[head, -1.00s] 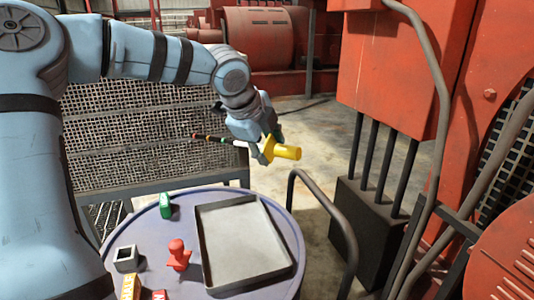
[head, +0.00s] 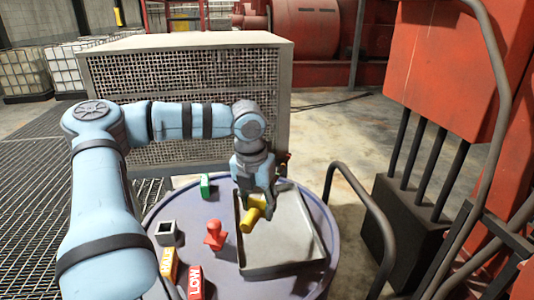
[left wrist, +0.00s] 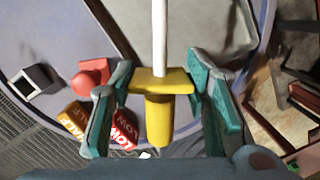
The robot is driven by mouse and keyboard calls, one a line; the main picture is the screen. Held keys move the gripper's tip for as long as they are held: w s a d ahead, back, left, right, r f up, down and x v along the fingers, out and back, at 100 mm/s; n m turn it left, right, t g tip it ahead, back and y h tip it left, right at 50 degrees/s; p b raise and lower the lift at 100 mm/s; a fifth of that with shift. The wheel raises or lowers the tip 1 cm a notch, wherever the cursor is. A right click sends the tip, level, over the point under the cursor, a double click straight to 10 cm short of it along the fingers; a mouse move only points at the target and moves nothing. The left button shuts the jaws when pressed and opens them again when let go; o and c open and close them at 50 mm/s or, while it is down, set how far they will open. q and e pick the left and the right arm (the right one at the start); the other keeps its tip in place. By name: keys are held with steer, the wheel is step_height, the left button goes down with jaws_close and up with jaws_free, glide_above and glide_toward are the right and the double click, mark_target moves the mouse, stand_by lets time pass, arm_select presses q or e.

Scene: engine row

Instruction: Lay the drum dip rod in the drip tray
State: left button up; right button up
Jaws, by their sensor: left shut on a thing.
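The drum dip rod has a yellow handle (head: 253,216) and a pale shaft. My left gripper (head: 259,198) is shut on it by the handle. The grip also shows in the left wrist view (left wrist: 160,72), with the yellow handle (left wrist: 160,112) between the fingers and the white shaft (left wrist: 160,35) running away from them. The grey drip tray (head: 293,232) lies on the round drum top, and the handle appears above its left part. Most of the shaft is hidden behind my gripper in the head view. I cannot tell the exact height above the tray.
On the drum top (head: 190,205), left of the tray, are a green item (head: 206,187), a dark square holder (head: 167,233), a red knobbed piece (head: 215,236), and HALF (head: 170,266) and LOW (head: 195,283) blocks. A bent grey rail (head: 365,195) stands to the right.

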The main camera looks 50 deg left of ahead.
arm_select(q)
steer(key=shift+w+d, duration=0.15)
steer(key=shift+d, duration=0.1)
steer(key=shift+a, duration=0.1)
steer(key=shift+a+f, duration=0.1)
steer(key=shift+f, duration=0.55)
steer(key=shift+f+b, duration=1.25)
steer(key=shift+f, duration=2.6)
